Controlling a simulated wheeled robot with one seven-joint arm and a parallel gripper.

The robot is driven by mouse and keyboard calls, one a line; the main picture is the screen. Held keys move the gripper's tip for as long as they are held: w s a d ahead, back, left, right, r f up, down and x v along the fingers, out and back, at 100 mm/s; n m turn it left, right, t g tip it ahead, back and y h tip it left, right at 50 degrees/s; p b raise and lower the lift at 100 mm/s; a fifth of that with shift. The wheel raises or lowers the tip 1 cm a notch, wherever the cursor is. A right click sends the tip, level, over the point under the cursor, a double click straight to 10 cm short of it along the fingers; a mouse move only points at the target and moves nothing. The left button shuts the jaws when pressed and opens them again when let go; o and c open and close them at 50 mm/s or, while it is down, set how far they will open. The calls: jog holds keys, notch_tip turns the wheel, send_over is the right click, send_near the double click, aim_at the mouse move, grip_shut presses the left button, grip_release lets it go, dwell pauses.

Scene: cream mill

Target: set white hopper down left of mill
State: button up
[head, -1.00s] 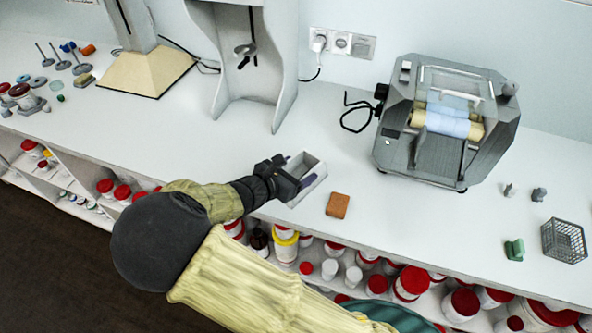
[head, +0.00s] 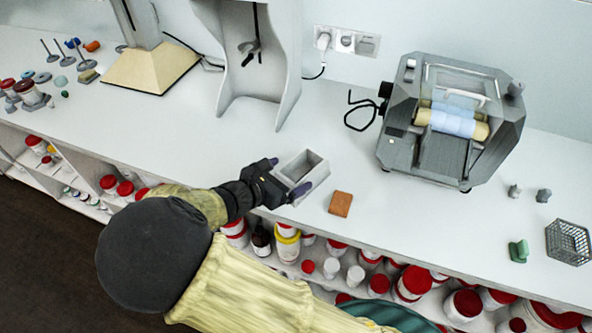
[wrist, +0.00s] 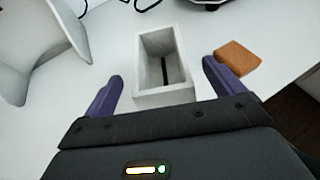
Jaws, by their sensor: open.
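The white hopper (head: 300,168), an open-topped rectangular box, stands on the white bench to the left of the grey mill (head: 450,125), apart from it. In the wrist view the hopper (wrist: 164,68) sits ahead of and between my open purple fingertips, with a dark slot in its bottom. My gripper (head: 285,179) is open at the hopper's near left end; in the wrist view my gripper (wrist: 160,88) shows a gap on each side of the hopper. The mill has rollers and a pale blue sheet; only its lower edge shows in the wrist view.
An orange-brown block (head: 340,203) lies just right of the hopper. A wire basket (head: 568,242) and a green piece (head: 518,250) are at the far right. A white stand (head: 255,70) rises behind. Jars fill the shelf below; bench behind the hopper is clear.

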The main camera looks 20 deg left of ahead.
jog(key=v, duration=0.6)
jog(key=shift+s+a, duration=0.15)
jog(key=shift+s, duration=0.05)
jog(key=shift+r, duration=0.2)
jog(key=shift+s, duration=0.25)
jog(key=shift+w, duration=0.25)
dwell(0.6)
jog(key=shift+c, duration=0.2)
